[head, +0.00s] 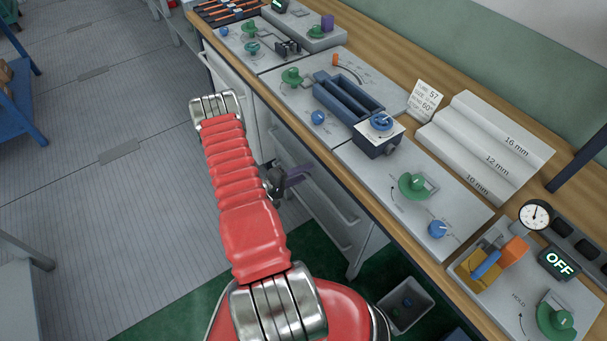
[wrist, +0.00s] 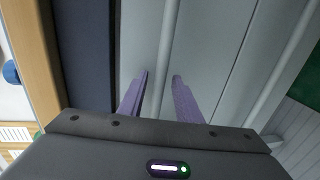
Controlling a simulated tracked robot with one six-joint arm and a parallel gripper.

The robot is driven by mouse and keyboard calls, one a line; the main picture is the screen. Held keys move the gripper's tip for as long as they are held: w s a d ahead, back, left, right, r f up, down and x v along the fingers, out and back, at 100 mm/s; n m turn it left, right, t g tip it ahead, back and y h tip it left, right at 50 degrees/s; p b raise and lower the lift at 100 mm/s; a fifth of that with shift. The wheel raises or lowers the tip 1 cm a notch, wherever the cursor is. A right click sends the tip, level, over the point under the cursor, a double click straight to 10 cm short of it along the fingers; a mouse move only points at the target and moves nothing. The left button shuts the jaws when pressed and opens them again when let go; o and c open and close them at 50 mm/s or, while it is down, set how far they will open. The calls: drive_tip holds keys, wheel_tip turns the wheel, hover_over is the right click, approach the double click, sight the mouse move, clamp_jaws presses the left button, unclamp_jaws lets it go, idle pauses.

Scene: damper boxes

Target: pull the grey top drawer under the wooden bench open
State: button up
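The grey top drawer (wrist: 210,45) is just below the dark bench edge and appears shut. Its pale bar handle (wrist: 162,40) runs up the wrist view between the two purple fingers. My gripper (wrist: 159,80) is open, with one finger on each side of the handle and visible gaps to the bar. In the head view my gripper (head: 297,174) is at the drawer fronts under the bench, its body partly hidden by my red arm. The handle shows in the head view (head: 345,209) running past the fingers.
The wooden bench (head: 402,236) with its panels overhangs the drawers. A lower drawer handle (wrist: 294,62) runs parallel to the first. A grey bin (head: 405,306) stands on the green mat below.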

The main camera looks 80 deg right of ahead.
drive_tip(key=shift+c, duration=0.3)
clamp_jaws()
idle(0.3)
